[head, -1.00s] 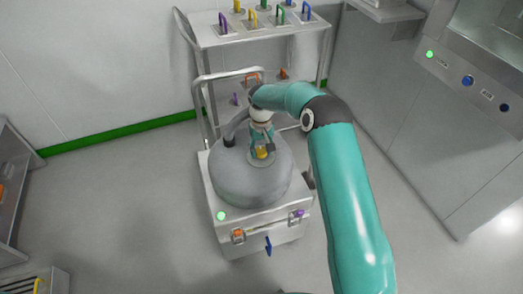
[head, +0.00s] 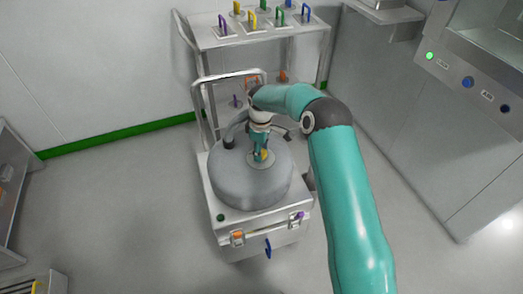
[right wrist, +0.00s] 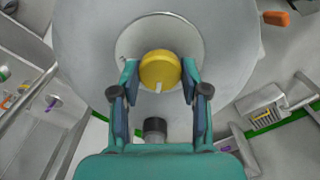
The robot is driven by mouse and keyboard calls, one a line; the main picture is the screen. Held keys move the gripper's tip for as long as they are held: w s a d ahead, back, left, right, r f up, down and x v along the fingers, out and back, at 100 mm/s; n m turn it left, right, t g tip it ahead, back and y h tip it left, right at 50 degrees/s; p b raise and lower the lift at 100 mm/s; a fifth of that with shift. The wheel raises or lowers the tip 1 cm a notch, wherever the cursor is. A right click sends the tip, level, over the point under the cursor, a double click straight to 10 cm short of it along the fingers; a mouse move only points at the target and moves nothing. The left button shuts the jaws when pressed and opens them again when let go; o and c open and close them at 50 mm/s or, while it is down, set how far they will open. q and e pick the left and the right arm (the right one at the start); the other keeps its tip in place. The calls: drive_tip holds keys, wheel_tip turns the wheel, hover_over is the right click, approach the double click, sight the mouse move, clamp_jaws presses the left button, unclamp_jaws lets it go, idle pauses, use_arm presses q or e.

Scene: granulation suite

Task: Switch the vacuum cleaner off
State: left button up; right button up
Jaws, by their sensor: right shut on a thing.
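The vacuum cleaner (head: 235,185) is a grey drum on a pale boxy base, standing on the floor at the middle of the head view. A yellow knob (head: 264,155) with a white mark sits on a round plate on its top. It also shows in the right wrist view (right wrist: 158,68). My right gripper (head: 261,149) reaches down from above and is shut on the knob, one finger on each side of it. The round indicator lamp (head: 221,217) on the front left of the base is dark green, unlit. My left gripper is out of view.
A trolley (head: 258,36) with several coloured handles stands behind the vacuum cleaner, near its push handle (head: 226,77). A steel cabinet panel (head: 455,68) with a lit green lamp is at right.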

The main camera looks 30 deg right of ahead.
drive_tip(key=shift+n, duration=0.5)
drive_tip(key=o, duration=1.1)
drive_tip(key=shift+o, duration=0.2)
wheel_tip(320, 180, up, 12)
